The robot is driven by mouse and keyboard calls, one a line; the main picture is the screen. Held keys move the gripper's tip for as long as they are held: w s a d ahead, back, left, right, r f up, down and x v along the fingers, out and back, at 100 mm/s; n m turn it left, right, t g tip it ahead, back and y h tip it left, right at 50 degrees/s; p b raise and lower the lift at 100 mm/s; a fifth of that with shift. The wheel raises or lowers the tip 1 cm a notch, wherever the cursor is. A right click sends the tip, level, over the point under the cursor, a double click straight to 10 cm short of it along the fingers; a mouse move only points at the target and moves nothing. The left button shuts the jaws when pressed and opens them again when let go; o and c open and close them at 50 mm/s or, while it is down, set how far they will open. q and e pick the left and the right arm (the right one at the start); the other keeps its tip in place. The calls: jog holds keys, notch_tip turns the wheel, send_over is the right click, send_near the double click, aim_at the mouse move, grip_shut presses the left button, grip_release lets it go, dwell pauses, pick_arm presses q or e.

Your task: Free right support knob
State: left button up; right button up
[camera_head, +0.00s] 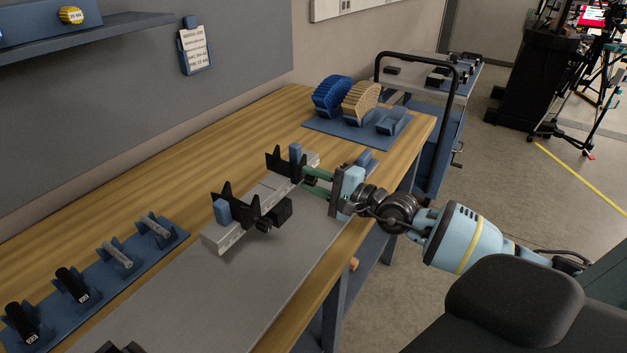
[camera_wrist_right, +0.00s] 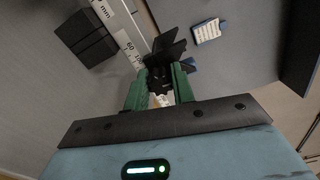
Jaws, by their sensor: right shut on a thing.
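A light-grey rail fixture (camera_head: 262,207) lies on the grey mat and carries two black pronged supports. The right support (camera_head: 284,163) is at the far end, with a blue block beside it. The left support (camera_head: 240,208) is nearer, with a black knob or block at its side. My right gripper (camera_head: 306,179) reaches in from the right with green fingers at the right support. In the right wrist view the fingers (camera_wrist_right: 159,77) close just under the black support (camera_wrist_right: 166,45). My left gripper is not identifiable.
A blue rack (camera_head: 95,285) with black and grey cylinders stands at the left. A blue tray (camera_head: 335,133) holding blue and tan ribbed pieces is at the back right. The grey mat (camera_head: 215,300) in front of the rail is largely clear. A trolley (camera_head: 440,105) stands beyond the bench.

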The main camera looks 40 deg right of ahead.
aim_at(315, 182)
dwell(0.4)
jog(key=o, duration=1)
jog(key=shift+s, duration=0.15)
jog(key=shift+s+d+f, duration=0.1)
jog(key=shift+s+d, duration=0.05)
jog(key=shift+s, duration=0.15)
jog(key=v, duration=0.4)
jog(key=shift+s+d, duration=0.15)
jog(key=shift+s, duration=0.2)
jog(key=shift+b+v, duration=0.3)
jog(key=shift+v, duration=0.75)
